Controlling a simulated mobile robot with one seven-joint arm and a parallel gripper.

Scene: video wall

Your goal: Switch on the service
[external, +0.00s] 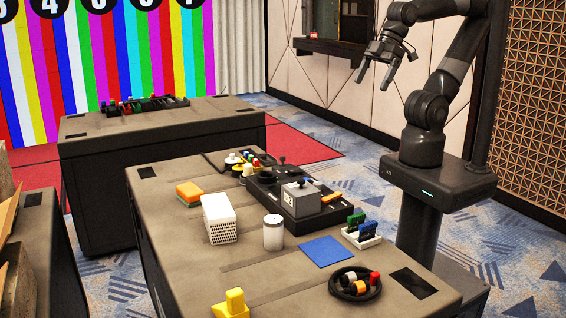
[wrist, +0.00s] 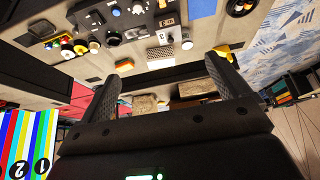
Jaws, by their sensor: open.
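A long black control panel (external: 268,188) lies on the near desk (external: 180,250). It carries several dark knobs or levers. A grey box (external: 301,198) with a dark top knob and a dark marked front sits on its near end. Which part is the service switch, and how it is set, I cannot tell. The panel also shows upside down at the top of the wrist view (wrist: 112,22). My gripper (external: 372,80) is open and empty, high above the floor beyond the desk's right side. Its spread fingers also show in the wrist view (wrist: 164,72).
Around the panel are a white perforated block (external: 220,217), a white canister (external: 273,234), a blue mat (external: 327,250), a card rack (external: 362,229), a black ring tray (external: 356,285) and a yellow block (external: 232,304). Another desk (external: 160,128) stands behind. Air around my gripper is clear.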

